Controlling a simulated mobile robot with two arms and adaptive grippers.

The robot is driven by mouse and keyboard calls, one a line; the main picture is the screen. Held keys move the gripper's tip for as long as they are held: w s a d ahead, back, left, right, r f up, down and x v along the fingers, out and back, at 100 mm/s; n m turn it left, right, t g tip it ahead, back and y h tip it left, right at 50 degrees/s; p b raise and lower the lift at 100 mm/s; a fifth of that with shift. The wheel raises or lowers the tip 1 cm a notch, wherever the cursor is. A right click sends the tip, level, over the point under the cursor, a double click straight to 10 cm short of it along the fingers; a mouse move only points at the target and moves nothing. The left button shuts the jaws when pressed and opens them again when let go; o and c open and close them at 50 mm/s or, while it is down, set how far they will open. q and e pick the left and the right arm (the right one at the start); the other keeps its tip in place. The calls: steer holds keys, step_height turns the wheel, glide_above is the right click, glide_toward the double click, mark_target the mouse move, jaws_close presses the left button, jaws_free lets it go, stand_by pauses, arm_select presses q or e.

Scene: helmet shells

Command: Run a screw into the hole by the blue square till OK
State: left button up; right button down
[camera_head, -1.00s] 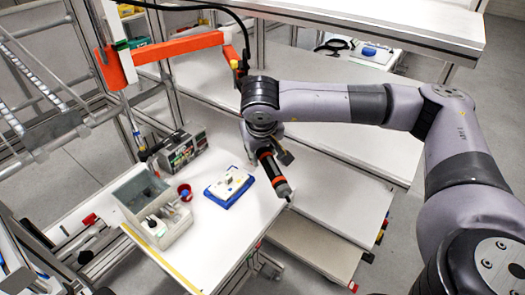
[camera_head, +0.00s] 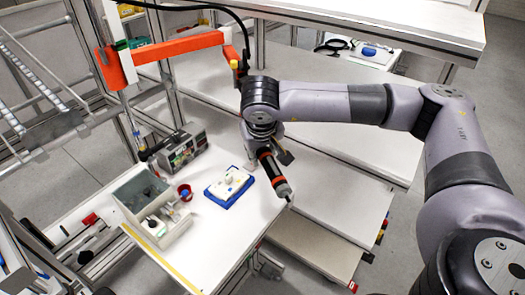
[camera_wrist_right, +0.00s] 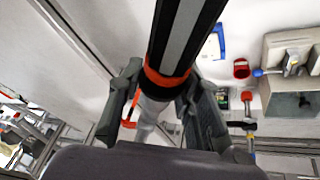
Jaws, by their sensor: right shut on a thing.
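My right gripper (camera_head: 266,152) is shut on a powered screwdriver (camera_head: 275,176), black with orange bands. It holds the tool tilted, tip down to the right, near the right edge of the white table. In the right wrist view the gripper's fingers (camera_wrist_right: 160,100) close around the screwdriver (camera_wrist_right: 185,35). A white part (camera_head: 229,184) sits on a blue fixture (camera_head: 213,197) left of the tool, apart from it. The fixture's blue edge also shows in the right wrist view (camera_wrist_right: 221,40). The blue square, its hole and any screw on the tip are too small to make out. My left gripper is not in view.
A grey divided bin (camera_head: 172,233) and a small red cup (camera_head: 185,190) stand left of the fixture. A controller box (camera_head: 184,148) stands behind them. An orange arm (camera_head: 180,47) crosses above the table's back. White shelves (camera_head: 345,190) lie to the right.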

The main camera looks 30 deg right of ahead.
steer(key=shift+r, duration=0.1)
steer(key=shift+s+a+b, duration=0.25)
steer(key=shift+s+a, duration=0.25)
steer(key=shift+s, duration=0.4)
steer(key=shift+s+a+b, duration=0.25)
steer(key=shift+s+a, duration=0.25)
steer(key=shift+s, duration=0.4)
steer(key=shift+s+a+b, duration=0.25)
steer(key=shift+s+a, duration=0.25)
steer(key=shift+s, duration=0.4)
steer(key=shift+s+a, duration=0.2)
steer(key=shift+s, duration=0.25)
steer(key=n+y+b, duration=0.1)
steer(key=n+b, duration=0.2)
steer(key=n, duration=0.1)
steer(key=shift+t, duration=0.3)
steer(key=shift+y, duration=0.3)
